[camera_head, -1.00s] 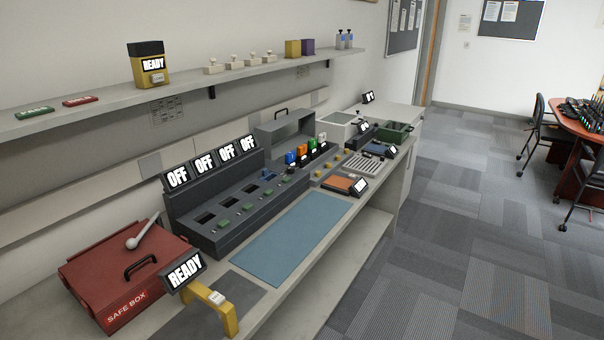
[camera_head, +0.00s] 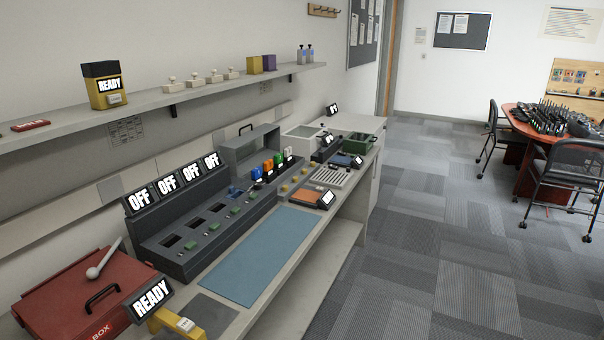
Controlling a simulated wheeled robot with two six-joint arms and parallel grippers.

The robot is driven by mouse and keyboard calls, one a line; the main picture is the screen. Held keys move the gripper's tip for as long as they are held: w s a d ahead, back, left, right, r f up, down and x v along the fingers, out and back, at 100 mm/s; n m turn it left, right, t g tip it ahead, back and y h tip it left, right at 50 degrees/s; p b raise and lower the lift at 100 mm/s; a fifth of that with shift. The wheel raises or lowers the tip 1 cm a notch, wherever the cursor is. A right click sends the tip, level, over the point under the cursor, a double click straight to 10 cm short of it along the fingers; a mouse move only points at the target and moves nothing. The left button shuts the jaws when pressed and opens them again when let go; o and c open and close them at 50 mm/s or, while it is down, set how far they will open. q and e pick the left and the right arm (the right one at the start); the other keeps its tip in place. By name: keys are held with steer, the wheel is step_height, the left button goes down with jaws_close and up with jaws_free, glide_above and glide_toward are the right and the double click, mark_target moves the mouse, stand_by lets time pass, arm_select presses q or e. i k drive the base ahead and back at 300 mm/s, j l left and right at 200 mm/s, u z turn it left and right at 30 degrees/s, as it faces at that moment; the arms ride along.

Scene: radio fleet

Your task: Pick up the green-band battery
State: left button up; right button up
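A row of small upright blocks stands at the far end of the grey charger bench unit: blue (camera_head: 257,173), orange (camera_head: 268,165), green (camera_head: 279,159) and a white one (camera_head: 289,152). The green one may be the green-band battery; it is too small to tell whether it is a battery with a band. The charger (camera_head: 200,222) has several slots, green buttons and screens reading OFF. Neither of my grippers is in view.
A red safe box (camera_head: 65,295) and a yellow stand with a READY screen (camera_head: 150,300) are near left. A blue mat (camera_head: 250,262) lies bare on the counter. A wall shelf (camera_head: 215,88) runs above. Open carpet (camera_head: 430,220) lies right, before a red table (camera_head: 520,125) with radios and chairs.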

mark_target(278, 157)
steer(key=i+l, duration=0.75)
steer(key=i, duration=0.1)
